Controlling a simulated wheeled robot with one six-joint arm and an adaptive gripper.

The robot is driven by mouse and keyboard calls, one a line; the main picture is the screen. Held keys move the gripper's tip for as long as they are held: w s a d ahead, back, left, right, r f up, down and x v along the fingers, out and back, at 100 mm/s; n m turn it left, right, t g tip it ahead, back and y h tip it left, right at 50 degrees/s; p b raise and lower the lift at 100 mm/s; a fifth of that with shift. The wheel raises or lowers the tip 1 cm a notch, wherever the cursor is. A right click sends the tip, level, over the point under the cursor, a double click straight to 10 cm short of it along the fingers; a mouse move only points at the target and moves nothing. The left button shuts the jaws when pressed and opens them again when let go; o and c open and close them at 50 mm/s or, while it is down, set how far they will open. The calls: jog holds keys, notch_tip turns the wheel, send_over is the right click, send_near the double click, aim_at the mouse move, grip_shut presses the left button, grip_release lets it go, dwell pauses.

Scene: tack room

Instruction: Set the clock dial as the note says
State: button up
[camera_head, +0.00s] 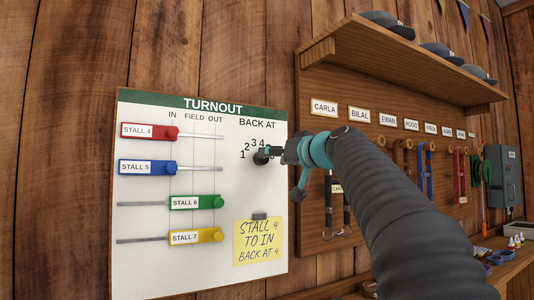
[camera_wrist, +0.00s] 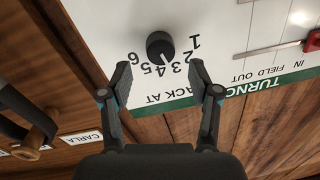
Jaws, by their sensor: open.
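The turnout board (camera_head: 150,270) hangs on the wooden wall. Its dark round clock dial (camera_head: 261,158) sits under "BACK AT" with numbers around it; in the wrist view the dial (camera_wrist: 160,46) has a light mark towards 3 or 4, I cannot tell which. The yellow note (camera_head: 258,242) reads "STALL 4 TO IN, BACK AT 4". The red Stall 4 slider (camera_head: 150,132) has its knob under IN. My gripper (camera_head: 275,154) is in front of the dial and partly hides it. In the wrist view my gripper (camera_wrist: 160,76) is open and empty, fingertips apart near the numbers; contact is not visible.
The blue Stall 5 slider (camera_head: 147,167) is under IN; the green Stall 6 (camera_head: 195,202) and yellow Stall 7 (camera_head: 197,236) sliders are under OUT. A wooden shelf rack (camera_head: 385,85) with caps, name plates and hanging tack is to the right.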

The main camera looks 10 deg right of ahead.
jog(key=shift+p+x, duration=0.45)
jog(key=shift+x, duration=1.5)
jog(key=c, duration=1.2)
